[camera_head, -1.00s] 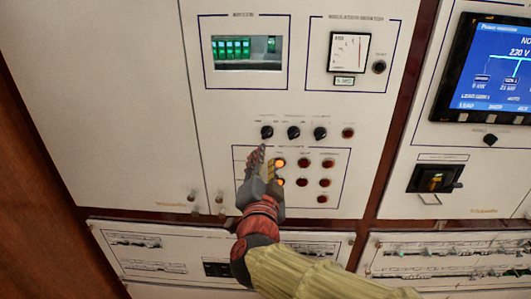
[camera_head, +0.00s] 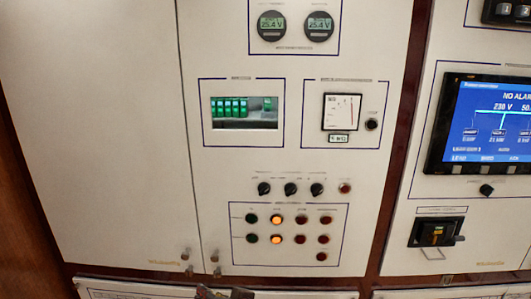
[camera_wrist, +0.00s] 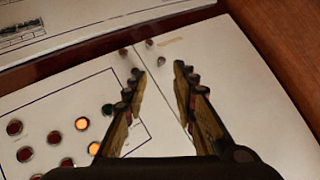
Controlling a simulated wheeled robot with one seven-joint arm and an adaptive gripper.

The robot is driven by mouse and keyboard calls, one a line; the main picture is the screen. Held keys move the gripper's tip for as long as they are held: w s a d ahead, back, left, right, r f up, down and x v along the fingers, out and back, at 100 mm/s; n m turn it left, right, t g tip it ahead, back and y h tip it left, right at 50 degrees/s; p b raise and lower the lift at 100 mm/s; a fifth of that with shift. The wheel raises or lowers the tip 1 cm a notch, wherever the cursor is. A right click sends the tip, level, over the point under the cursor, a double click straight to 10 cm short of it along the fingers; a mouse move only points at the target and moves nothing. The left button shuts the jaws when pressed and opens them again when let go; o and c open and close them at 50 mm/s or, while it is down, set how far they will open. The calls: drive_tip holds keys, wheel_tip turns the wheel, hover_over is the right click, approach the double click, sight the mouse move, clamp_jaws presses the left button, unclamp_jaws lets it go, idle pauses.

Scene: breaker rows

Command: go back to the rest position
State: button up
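My gripper (camera_wrist: 159,73) is open and empty in the wrist view, its two fingers apart with bare panel between them. In the head view only a small dark part of my gripper (camera_head: 222,293) shows at the bottom edge. The breaker row (camera_head: 230,107) sits behind a window in the white panel, with several green breakers on the left and one apart on the right. My gripper is well below it and touches nothing that I can see.
A lamp panel (camera_head: 288,238) has green, red and two lit orange lamps. Three black knobs (camera_head: 290,189) sit above it. A blue screen (camera_head: 490,122) and a black rotary switch (camera_head: 437,232) are to the right. Wood trim (camera_wrist: 283,40) borders the panel.

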drive_tip(key=s+d+f+n+g+h, duration=0.1)
drive_tip(key=s+d+f+g+h, duration=0.1)
drive_tip(key=s+d, duration=0.45)
drive_tip(key=s+d+f+g+h, duration=0.1)
drive_tip(key=s+d+h, duration=0.15)
drive_tip(key=d, duration=0.75)
drive_tip(key=s+d+f+n+g+h, duration=0.1)
drive_tip(key=s+d+f+g, duration=0.1)
drive_tip(key=s+d, duration=0.5)
drive_tip(key=d+r+m+t+h, duration=0.1)
drive_tip(key=d+r+m, duration=0.1)
drive_tip(key=d, duration=0.5)
drive_tip(key=shift+w+d+r, duration=0.2)
drive_tip(key=shift+w+r, duration=0.25)
drive_tip(key=shift+r, duration=0.05)
drive_tip(key=shift+h, duration=0.25)
